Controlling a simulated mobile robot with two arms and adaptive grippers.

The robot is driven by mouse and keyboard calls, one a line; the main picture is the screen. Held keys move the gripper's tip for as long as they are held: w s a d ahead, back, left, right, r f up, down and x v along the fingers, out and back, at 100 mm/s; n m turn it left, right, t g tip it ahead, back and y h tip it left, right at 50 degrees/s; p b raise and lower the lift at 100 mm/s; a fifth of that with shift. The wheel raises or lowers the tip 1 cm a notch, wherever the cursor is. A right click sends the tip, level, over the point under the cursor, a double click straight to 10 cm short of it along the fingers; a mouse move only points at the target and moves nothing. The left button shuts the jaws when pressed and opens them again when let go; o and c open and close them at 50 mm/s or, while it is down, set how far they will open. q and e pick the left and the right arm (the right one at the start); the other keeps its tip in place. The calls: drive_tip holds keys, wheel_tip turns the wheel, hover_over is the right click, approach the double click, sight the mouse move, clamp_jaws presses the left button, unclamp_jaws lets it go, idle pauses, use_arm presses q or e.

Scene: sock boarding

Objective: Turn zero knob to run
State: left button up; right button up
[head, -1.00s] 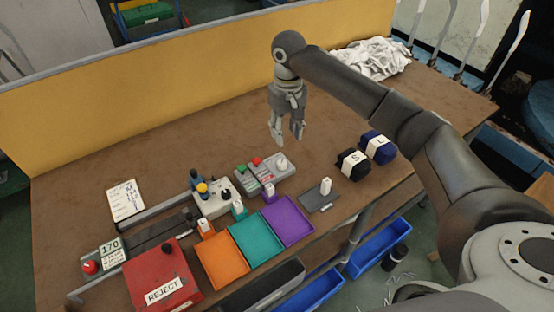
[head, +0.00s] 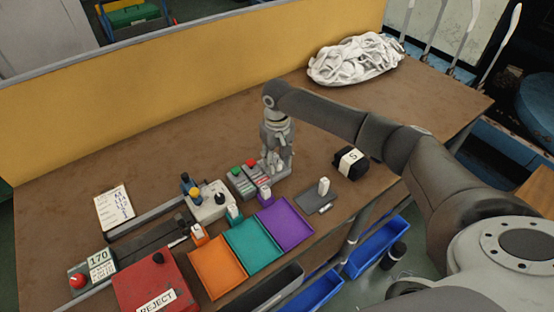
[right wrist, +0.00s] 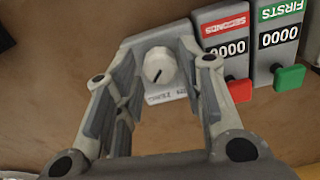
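The zero knob (right wrist: 159,68) is a round white knob with a dark pointer line, on a small light grey box (right wrist: 146,97) with partly hidden lettering. In the right wrist view its line points down and slightly left. My right gripper (head: 276,167) is open and points down over this box; its fingers stand left and right of the knob in the wrist view. I cannot tell whether they touch it. In the head view the gripper mostly hides the knob. My left gripper is not in view.
Counters marked SECONDS (right wrist: 226,49) with a red button and FIRSTS (right wrist: 278,42) with a green button stand beside the knob box. Orange (head: 217,266), teal (head: 252,243) and purple (head: 285,221) trays lie in front.

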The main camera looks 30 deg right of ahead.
drive_tip(key=shift+f, duration=0.4)
drive_tip(key=shift+c, duration=0.4)
